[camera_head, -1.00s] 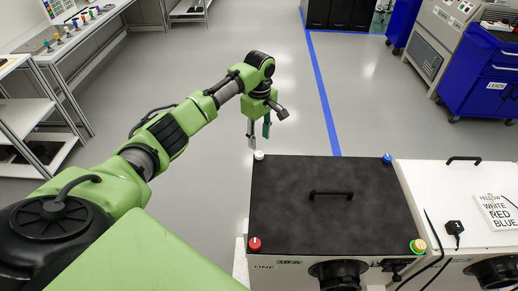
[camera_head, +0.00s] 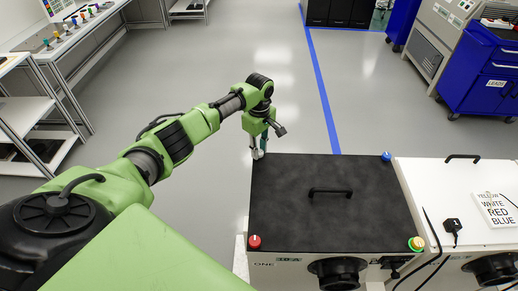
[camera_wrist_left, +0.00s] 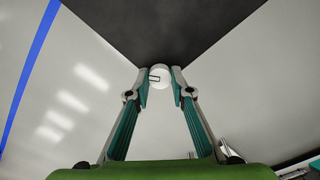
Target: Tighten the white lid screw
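The white lid screw (camera_wrist_left: 159,76) sits at the far left corner of the black lid (camera_head: 285,215). In the left wrist view it stands between the two fingertips, with a dark mark on its face. My left gripper (camera_head: 259,149) points down over this corner and mostly hides the screw in the head view. In the left wrist view its teal-padded fingers (camera_wrist_left: 161,88) are apart, one on each side of the screw. The left finger looks very near it; contact cannot be told. My right gripper is not in view.
A handle (camera_head: 330,192) rises mid-lid. A white cabinet with a "YELLOW WHITE RED BLUE" sign (camera_head: 494,208) stands right. Open floor lies behind.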

